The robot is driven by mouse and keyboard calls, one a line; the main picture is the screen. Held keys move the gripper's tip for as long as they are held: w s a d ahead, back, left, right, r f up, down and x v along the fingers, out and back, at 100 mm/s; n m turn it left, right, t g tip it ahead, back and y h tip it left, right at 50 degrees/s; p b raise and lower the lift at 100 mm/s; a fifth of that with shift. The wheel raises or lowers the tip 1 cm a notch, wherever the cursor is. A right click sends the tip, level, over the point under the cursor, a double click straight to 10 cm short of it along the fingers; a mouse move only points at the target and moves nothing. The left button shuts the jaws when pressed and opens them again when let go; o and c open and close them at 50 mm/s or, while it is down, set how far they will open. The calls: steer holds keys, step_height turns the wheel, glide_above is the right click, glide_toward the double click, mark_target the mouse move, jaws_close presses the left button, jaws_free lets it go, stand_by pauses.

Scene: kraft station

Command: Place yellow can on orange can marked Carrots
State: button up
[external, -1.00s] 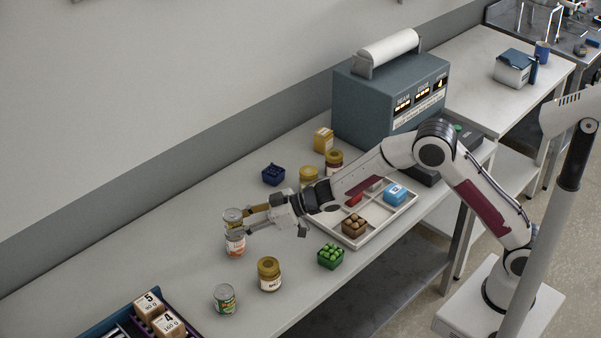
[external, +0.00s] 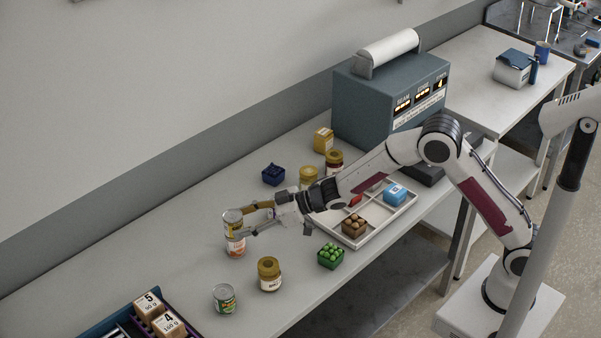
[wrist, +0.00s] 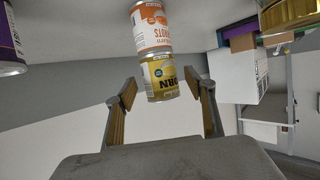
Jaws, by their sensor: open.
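The yellow can (external: 232,220) stands upright on top of the orange can (external: 235,245) on the bench. In the wrist view, which shows them upside down, the yellow can (wrist: 162,78) reads "CORN" and the orange can (wrist: 152,28) shows part of the word "CARROTS". The two cans touch end to end and look roughly aligned. My gripper (external: 246,221) is open just right of the stack. In the wrist view its fingers (wrist: 168,90) are spread wide, with a gap on each side of the yellow can.
A green-labelled can (external: 224,299) and a jar (external: 269,274) stand nearer the bench front. A green box (external: 330,256) and a divided tray (external: 404,213) lie to the right. The bench left of the stack is clear.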

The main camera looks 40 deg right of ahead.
steer(key=v, duration=1)
steer(key=shift+d, duration=0.1)
stand_by(0.6)
steer(key=shift+r, duration=0.1)
steer(key=s+d+r+m+h, duration=0.2)
steer(key=s+d+r+h, duration=0.1)
steer(key=d, duration=0.5)
steer(key=s+d+r+m+h, duration=0.2)
steer(key=s+d+r+h, duration=0.15)
steer(key=d, duration=0.45)
steer(key=s+d+r+m+h, duration=0.2)
steer(key=s+d+r, duration=0.15)
steer(key=d, duration=0.55)
steer(key=s+d+f+m+g, duration=0.1)
steer(key=s+d, duration=0.1)
steer(key=s, duration=0.7)
steer(key=s+d+m+g, duration=0.1)
steer(key=s+d, duration=0.1)
steer(key=s, duration=0.7)
steer(key=s+d+f+m+g+h, duration=0.1)
steer(key=s+d+g, duration=0.1)
steer(key=s, duration=0.7)
steer(key=shift+d+f, duration=0.35)
steer(key=shift+d, duration=0.2)
